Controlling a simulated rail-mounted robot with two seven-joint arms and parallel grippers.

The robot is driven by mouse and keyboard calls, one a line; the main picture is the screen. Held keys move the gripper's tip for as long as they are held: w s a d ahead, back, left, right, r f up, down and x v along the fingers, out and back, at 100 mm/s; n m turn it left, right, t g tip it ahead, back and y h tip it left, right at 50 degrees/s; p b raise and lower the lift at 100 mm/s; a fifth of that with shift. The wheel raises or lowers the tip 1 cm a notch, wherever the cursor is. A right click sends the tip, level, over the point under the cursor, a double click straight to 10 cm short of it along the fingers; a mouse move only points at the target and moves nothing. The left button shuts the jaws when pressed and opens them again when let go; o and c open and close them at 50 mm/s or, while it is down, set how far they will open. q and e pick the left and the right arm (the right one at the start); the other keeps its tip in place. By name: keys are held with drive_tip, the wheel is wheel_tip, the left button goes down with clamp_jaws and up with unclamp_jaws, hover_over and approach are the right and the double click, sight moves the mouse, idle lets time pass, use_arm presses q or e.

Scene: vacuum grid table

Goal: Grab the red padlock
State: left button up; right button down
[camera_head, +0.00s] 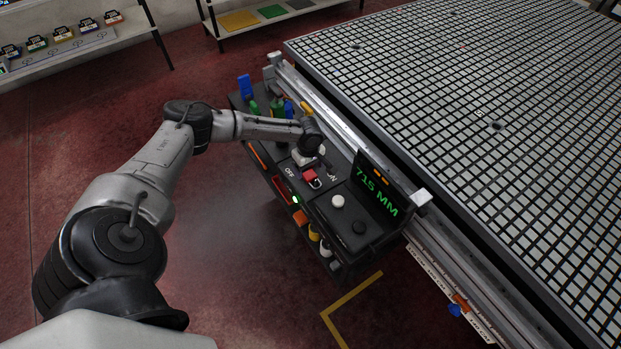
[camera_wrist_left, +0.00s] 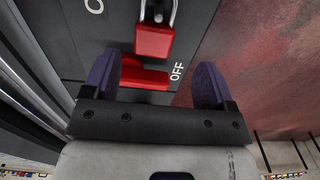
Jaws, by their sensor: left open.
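The red padlock (camera_wrist_left: 153,41) with its metal shackle shows in the left wrist view, against the dark control panel (camera_wrist_left: 208,18). A red handle (camera_wrist_left: 145,78) lies just below it in that view, beside the word OFF. My left gripper (camera_wrist_left: 156,60) is open, its two purple fingers spread on either side of the red handle, with the padlock just beyond the fingertips. I see no contact with the padlock. In the head view the padlock (camera_head: 311,176) sits on the panel beside my left gripper (camera_head: 321,164). My right gripper is not in view.
The large grid table (camera_head: 480,90) stands behind and right. Bottles and tools crowd the console's far end. Red floor is open at the left.

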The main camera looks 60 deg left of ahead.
sight(310, 176)
use_arm(q)
drive_tip(key=f, duration=0.2)
drive_tip(key=f+b, duration=0.1)
drive_tip(key=f, duration=0.1)
drive_tip(key=shift+w+b, duration=0.3)
drive_tip(key=shift+w, duration=0.1)
drive_tip(key=shift+f, duration=0.65)
drive_tip(key=shift+c, duration=0.3)
drive_tip(key=c, duration=1)
